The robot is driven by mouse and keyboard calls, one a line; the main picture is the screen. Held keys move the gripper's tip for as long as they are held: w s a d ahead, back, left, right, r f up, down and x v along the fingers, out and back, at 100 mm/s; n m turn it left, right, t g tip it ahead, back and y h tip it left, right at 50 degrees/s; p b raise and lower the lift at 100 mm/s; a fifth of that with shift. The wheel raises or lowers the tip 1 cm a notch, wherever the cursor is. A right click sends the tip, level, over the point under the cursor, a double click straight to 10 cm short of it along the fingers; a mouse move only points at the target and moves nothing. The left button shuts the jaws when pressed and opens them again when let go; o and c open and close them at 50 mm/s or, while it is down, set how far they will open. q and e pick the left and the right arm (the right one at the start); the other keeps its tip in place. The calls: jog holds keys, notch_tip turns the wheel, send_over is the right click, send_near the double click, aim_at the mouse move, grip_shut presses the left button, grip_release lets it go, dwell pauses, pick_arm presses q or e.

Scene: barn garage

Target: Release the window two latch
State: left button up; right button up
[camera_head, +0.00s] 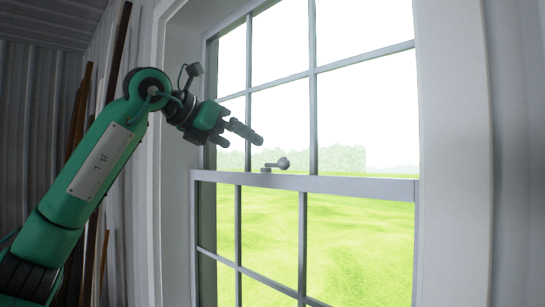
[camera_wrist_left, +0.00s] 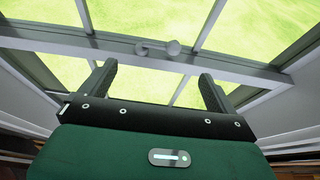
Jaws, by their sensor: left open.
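The window (camera_head: 300,184) fills the middle of the head view, a light frame with several panes. Its latch (camera_head: 278,164) is a small grey piece with a rounded knob on the middle rail. In the left wrist view the latch (camera_wrist_left: 158,48) sits on the rail, beyond the fingertips and between them. My left gripper (camera_head: 246,131) is open and empty, up and to the left of the latch in the head view and apart from it. The left wrist view shows its two fingers (camera_wrist_left: 159,72) spread wide. My right gripper is not in view.
A white window casing (camera_head: 455,150) and wall frame the window on the right. Several wooden boards (camera_head: 78,120) lean against the corrugated metal wall (camera_head: 35,110) at the left. The space between the gripper and the latch looks clear.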

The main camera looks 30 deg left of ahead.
pick_arm(q)
jog(key=p+x, duration=0.3)
jog(key=x, duration=0.8)
jog(key=shift+w+d+f, duration=0.1)
jog(key=shift+w+d, duration=0.05)
jog(key=shift+w, duration=0.1)
jog(key=shift+s, duration=0.1)
jog(key=c, duration=1.4)
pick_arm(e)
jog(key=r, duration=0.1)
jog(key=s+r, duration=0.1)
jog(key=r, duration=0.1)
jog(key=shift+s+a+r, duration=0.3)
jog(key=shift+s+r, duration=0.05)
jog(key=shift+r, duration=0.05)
